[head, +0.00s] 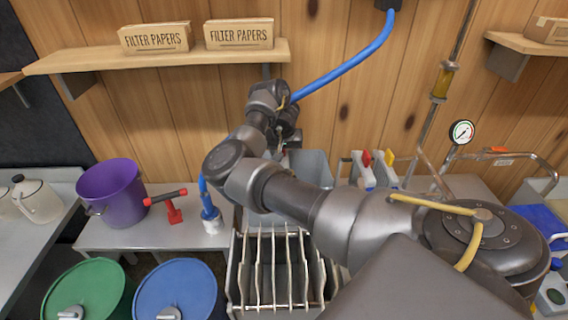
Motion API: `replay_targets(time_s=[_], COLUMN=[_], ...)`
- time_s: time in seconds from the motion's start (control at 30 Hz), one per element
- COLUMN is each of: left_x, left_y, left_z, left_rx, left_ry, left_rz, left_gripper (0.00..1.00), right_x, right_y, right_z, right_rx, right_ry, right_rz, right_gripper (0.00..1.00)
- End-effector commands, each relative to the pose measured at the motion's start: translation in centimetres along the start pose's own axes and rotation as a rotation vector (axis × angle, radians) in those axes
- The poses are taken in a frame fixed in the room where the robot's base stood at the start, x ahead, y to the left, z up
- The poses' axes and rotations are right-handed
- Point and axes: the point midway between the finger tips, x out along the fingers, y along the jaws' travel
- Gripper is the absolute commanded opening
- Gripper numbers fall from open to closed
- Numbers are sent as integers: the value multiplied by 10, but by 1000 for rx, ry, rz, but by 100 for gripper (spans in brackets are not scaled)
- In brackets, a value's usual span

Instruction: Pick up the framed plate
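Several upright plates with pale frames (289,265) stand side by side in a rack at the bottom centre. I cannot tell which one is the framed plate of the task. My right arm comes in from the right, crosses above and behind the rack, and bends up towards the wall. My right gripper (292,142) is at its far end, beyond the rack, mostly hidden by my own wrist links. Its fingers are too small and covered to read. My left gripper is not in view.
A purple bucket (111,192) and a red-handled tool (172,205) are on the left bench. Green (87,292) and blue (176,289) drum lids are at lower left. A shelf (160,56) holds filter paper boxes (239,34). A blue hose (345,66) hangs by the wall; a gauge (462,131) is right.

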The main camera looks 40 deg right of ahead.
Motion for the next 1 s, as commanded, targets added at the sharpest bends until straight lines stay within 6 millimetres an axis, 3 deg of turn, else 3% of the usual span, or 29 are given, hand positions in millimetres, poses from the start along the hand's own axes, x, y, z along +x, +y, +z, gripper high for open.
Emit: replay_targets(time_s=[0.27,0.7,1.0], left_x=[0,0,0], left_y=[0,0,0], left_z=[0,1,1], left_rx=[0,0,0], left_ry=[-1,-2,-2], left_rz=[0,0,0], left_gripper=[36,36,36], right_x=[2,2,1], right_y=[0,-1,0], right_z=[0,0,-1], right_rx=[0,-1,0], right_ry=[1,1,3], right_rz=[-1,-1,-1], right_gripper=[55,0,0])
